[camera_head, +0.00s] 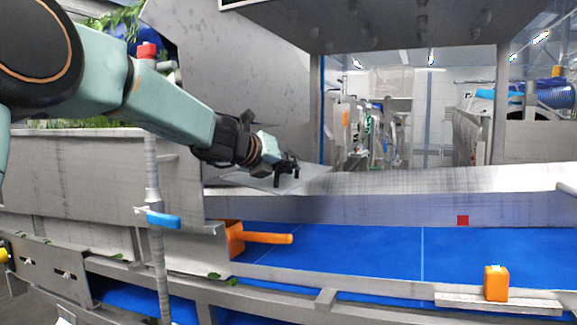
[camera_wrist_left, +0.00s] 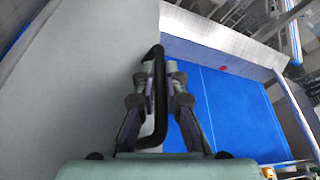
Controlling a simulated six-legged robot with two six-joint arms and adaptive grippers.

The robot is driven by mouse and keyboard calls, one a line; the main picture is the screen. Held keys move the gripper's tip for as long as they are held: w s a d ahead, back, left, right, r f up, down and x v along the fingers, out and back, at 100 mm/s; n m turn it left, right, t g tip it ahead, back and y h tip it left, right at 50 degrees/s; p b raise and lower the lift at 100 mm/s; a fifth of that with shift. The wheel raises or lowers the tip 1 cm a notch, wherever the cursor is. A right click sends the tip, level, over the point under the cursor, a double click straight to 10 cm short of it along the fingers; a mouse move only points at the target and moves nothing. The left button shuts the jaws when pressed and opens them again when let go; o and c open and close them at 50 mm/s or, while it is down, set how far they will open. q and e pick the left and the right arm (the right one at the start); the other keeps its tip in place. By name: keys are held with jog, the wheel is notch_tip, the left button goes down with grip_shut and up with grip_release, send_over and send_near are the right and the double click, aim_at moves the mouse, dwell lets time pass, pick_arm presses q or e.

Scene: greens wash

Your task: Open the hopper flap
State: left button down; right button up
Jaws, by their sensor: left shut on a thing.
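The hopper flap (camera_head: 310,180) is a light grey metal plate above the blue belt, below the hopper's grey wall. It fills the left of the left wrist view (camera_wrist_left: 85,75) as a plain grey panel. A black bar handle (camera_wrist_left: 158,85) stands on it near its edge. My left gripper (camera_head: 287,170) reaches in from the left to the flap. In the left wrist view its fingers (camera_wrist_left: 166,85) are shut around the handle, one on each side. In the head view the gripper hides most of the handle. My right gripper is in neither view.
The blue belt (camera_head: 350,250) runs below the flap, with an orange lever (camera_head: 262,238) at its left end. An orange block (camera_head: 496,283) stands at the front right rail. A post with a blue clamp (camera_head: 163,220) stands at the left. A grey hood (camera_head: 390,25) overhangs.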

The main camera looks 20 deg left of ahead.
aim_at(266, 188)
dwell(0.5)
pick_arm(q)
jog(key=c, duration=1.7)
grip_release()
jog(key=shift+s, duration=0.1)
jog(key=v, duration=0.7)
jog(key=shift+s+r, duration=0.2)
jog(key=shift+s, duration=0.2)
jog(key=shift+w+f, duration=0.15)
jog(key=shift+w, duration=0.15)
jog(key=shift+s, duration=0.25)
jog(key=shift+s, duration=0.15)
